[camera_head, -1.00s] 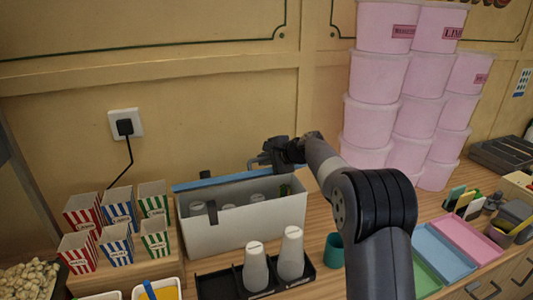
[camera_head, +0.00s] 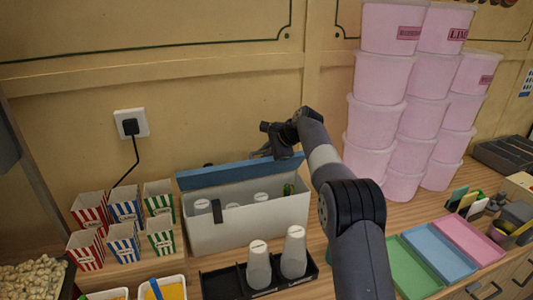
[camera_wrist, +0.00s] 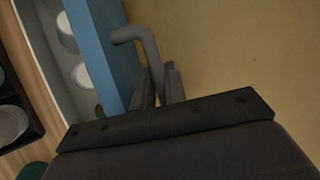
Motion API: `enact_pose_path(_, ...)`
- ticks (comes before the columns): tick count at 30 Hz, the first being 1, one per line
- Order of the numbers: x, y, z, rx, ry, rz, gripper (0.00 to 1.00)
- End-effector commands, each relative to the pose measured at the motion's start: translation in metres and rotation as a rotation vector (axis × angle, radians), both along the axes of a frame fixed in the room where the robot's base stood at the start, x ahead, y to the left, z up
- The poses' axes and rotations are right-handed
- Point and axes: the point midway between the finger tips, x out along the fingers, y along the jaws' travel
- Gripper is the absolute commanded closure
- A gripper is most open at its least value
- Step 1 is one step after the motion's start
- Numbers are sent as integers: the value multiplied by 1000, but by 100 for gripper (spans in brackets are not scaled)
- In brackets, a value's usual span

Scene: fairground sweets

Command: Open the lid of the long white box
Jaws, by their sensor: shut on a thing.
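The long white box (camera_head: 250,224) stands on the counter against the wall in the head view, with its top open and several white-capped items inside. Its blue lid (camera_head: 225,175) is raised along the back edge; its exact angle is hard to tell. In the wrist view the lid (camera_wrist: 95,45) is a blue strip at left with a grey bent handle (camera_wrist: 143,42) on its right side. My gripper (camera_wrist: 160,82) is shut on this handle, fingers on either side.
Striped cups (camera_head: 124,205) stand left of the box. A black tray (camera_head: 225,283) with two white bottles is in front. Pink tubs (camera_head: 380,120) are stacked at right, close to my arm. Coloured trays (camera_head: 440,250) lie front right.

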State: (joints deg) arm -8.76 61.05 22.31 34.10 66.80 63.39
Motion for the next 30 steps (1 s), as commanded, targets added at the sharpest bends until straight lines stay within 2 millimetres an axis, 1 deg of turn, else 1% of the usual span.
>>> enact_pose_path(15, 1, 1, 2, -1, 5, 1, 100)
enact_pose_path(16, 1, 1, 2, -1, 5, 1, 86)
enact_pose_path(18, 1, 1, 1, -1, 5, 1, 80)
enact_pose_path(19, 1, 1, 1, -1, 5, 1, 79)
enact_pose_path(26, 0, 0, 1, -2, 6, 1, 79)
enact_pose_path(30, -3, -6, 8, -2, 3, -1, 79)
